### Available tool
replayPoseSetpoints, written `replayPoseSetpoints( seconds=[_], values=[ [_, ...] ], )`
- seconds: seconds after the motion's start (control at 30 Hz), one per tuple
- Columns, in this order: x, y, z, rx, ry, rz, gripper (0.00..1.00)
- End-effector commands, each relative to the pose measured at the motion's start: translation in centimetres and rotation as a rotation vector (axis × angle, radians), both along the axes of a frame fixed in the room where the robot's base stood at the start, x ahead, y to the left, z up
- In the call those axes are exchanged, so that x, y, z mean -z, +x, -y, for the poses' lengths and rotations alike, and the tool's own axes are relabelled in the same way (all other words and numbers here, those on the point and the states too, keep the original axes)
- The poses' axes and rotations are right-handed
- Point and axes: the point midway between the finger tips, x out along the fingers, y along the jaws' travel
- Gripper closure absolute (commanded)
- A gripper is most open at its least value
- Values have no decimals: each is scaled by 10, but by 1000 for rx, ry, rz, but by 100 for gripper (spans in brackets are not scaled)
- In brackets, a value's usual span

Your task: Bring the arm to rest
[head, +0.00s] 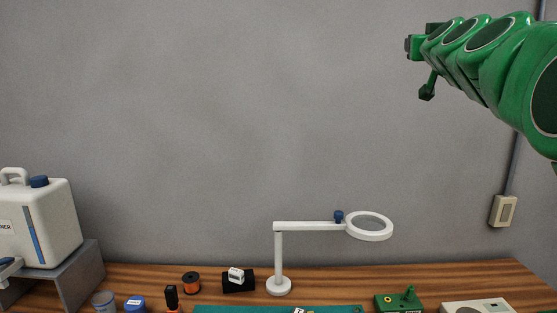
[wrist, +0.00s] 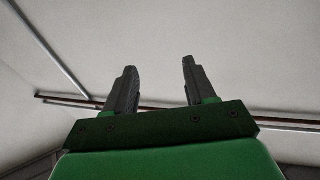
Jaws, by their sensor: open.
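My green arm reaches in from the upper right of the head view, raised high above the bench and in front of the grey wall. My gripper (wrist: 156,85) shows in the wrist view with its two dark fingers spread apart and nothing between them. Behind the fingers is only pale ceiling or wall with thin pipes. In the head view the arm's far end is small and dark, and its fingers are hard to make out there.
The wooden bench (head: 420,272) runs along the bottom. On it stand a white magnifier lamp (head: 278,258), a white canister (head: 45,225) on a grey stand (head: 80,275), a green mat (head: 230,309) and a small green device (head: 398,302). The air around my arm looks clear.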

Motion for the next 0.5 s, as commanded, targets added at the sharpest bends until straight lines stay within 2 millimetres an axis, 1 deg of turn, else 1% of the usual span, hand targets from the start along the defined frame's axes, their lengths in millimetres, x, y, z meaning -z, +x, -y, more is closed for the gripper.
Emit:
replayPoseSetpoints(
  seconds=[0.03,0.17,0.27,0.3,0.37,0.4,0.47,0.5],
  values=[
    [11,0,-11,-26,3,-30,45],
    [46,0,-41,-97,15,-122,45],
    [84,-4,-69,-163,30,-219,45],
    [104,-7,-82,-192,37,-271,45],
    [131,-15,-101,-231,48,-344,45],
    [149,-21,-113,-257,56,-395,45],
    [179,-32,-129,-289,70,-473,45],
    [199,-41,-139,-309,78,-528,45]
  ],
)
